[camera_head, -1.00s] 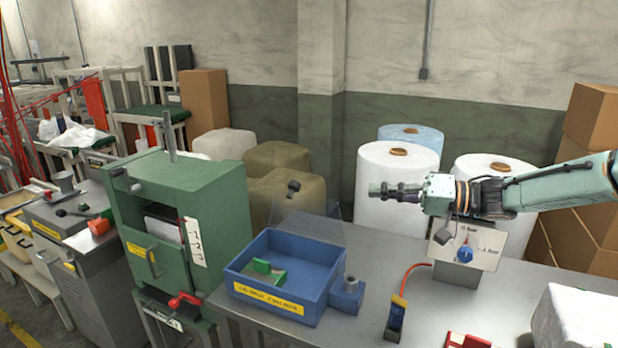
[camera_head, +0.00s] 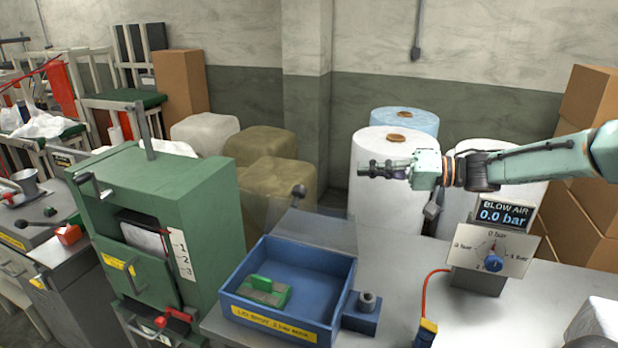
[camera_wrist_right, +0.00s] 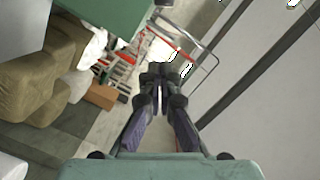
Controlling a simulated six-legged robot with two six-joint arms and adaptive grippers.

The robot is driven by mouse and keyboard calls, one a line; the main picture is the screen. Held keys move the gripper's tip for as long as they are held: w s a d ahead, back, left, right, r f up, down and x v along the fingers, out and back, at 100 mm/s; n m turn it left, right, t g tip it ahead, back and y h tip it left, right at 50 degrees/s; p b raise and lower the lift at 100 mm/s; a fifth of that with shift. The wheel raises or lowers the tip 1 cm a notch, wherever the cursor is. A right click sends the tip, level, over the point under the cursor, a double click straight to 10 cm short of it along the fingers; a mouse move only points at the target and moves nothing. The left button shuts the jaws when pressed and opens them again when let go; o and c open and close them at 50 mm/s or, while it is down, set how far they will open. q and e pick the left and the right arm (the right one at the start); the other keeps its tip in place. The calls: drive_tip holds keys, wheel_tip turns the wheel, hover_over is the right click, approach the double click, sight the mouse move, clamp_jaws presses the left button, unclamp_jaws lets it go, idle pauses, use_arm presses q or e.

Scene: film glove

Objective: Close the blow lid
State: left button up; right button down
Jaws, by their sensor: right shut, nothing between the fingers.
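The blow lid (camera_head: 318,228) looks like a clear panel standing raised at the back edge of the blue box (camera_head: 345,300). A dark knob (camera_head: 298,191) sticks up at its upper left. The box is open at the top, and a green block with a grey part (camera_head: 265,288) lies inside it. My right gripper (camera_head: 366,170) is shut and empty, pointing left. In the picture it is to the right of the knob and a little higher, apart from the lid. In the right wrist view its fingers (camera_wrist_right: 160,75) are together, and the lid cannot be made out. My left gripper is not in view.
A green machine (camera_head: 170,200) stands left of the box. White rolls (camera_head: 395,160) stand behind. Table space between box and panel is mostly clear.

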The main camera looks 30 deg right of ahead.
drive_tip(key=b, duration=0.5)
hover_over(304, 215)
drive_tip(key=w+d, duration=0.2)
drive_tip(key=d, duration=0.2)
wheel_tip(304, 215, down, 2)
drive_tip(key=shift+w+d+f, duration=0.1)
drive_tip(key=shift+d+f, duration=0.05)
drive_tip(key=shift+w, duration=0.1)
